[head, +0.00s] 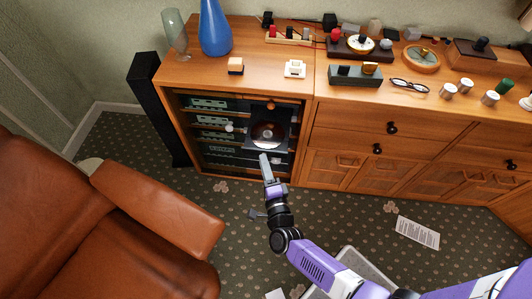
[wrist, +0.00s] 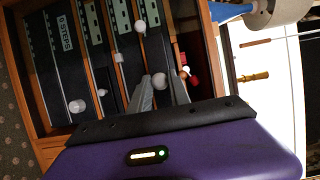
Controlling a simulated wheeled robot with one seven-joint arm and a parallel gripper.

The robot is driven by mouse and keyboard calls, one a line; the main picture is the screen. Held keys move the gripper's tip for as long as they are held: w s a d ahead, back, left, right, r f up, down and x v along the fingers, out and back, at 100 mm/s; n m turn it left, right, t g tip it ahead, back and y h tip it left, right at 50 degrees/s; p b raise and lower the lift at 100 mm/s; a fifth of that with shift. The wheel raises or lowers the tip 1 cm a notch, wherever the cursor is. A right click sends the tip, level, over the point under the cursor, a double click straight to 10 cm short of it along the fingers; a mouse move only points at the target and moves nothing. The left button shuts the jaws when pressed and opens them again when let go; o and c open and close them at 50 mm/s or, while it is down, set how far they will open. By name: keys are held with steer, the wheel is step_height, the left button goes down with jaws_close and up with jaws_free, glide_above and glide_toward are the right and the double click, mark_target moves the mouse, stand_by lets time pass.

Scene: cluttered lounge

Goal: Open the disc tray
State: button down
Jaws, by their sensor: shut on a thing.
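The disc tray (head: 254,142) is a dark square with a shiny disc (head: 268,133) showing on it, in the open-fronted cabinet of the sideboard. How far it stands out from the cabinet is hard to tell. My gripper (head: 263,156) is at its lower front edge in the head view. In the wrist view my gripper (wrist: 158,76) has its two fingers closed around a small white knob (wrist: 159,81). The fingers hide part of the knob, and its join to the tray is not clear.
Shelves of audio units (head: 208,104) fill the cabinet, with other white knobs (wrist: 77,106) nearby. A black speaker (head: 157,105) stands left. A brown leather armchair (head: 160,205) is close on the left. Paper (head: 417,233) lies on the carpet. A blue vase (head: 214,30) stands on top.

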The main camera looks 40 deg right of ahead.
steer(key=shift+s+a, duration=0.25)
steer(key=c, duration=1.2)
jaws_free()
steer(key=shift+c, duration=0.2)
steer(key=v, duration=0.7)
steer(key=shift+s+a, duration=0.25)
steer(key=shift+s, duration=0.05)
